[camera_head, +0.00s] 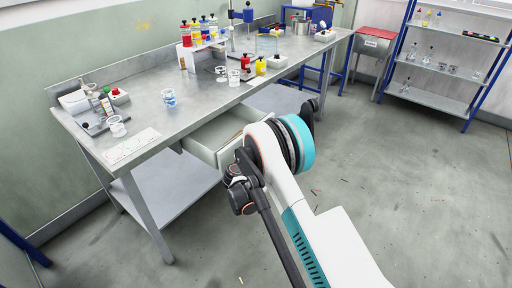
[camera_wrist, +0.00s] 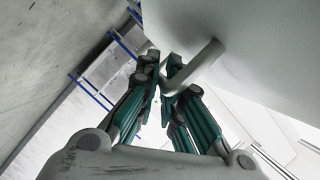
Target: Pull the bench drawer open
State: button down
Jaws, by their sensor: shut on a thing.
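The bench drawer (camera_head: 203,151) is a pale box under the front edge of the metal bench. It stands pulled out, with part of its inside showing in the head view. My arm covers its right part and front there. In the wrist view the pale drawer front (camera_wrist: 255,40) fills the upper right, with a light bar handle (camera_wrist: 203,63) standing out from it. My gripper (camera_wrist: 163,72) is shut on the handle, with the bar between its dark green fingers. The gripper's fingers are hidden behind my arm in the head view.
The bench top (camera_head: 205,113) carries bottles (camera_head: 205,30), beakers (camera_head: 169,97) and a flat card (camera_head: 132,146). A lower shelf (camera_head: 165,195) lies under the bench. A blue-framed shelf rack (camera_head: 440,65) stands at the back right. The floor (camera_head: 400,190) to the right is mostly clear.

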jog(key=shift+s+d, duration=0.2)
jog(key=c, duration=2)
grip_release()
jog(key=v, duration=1.2)
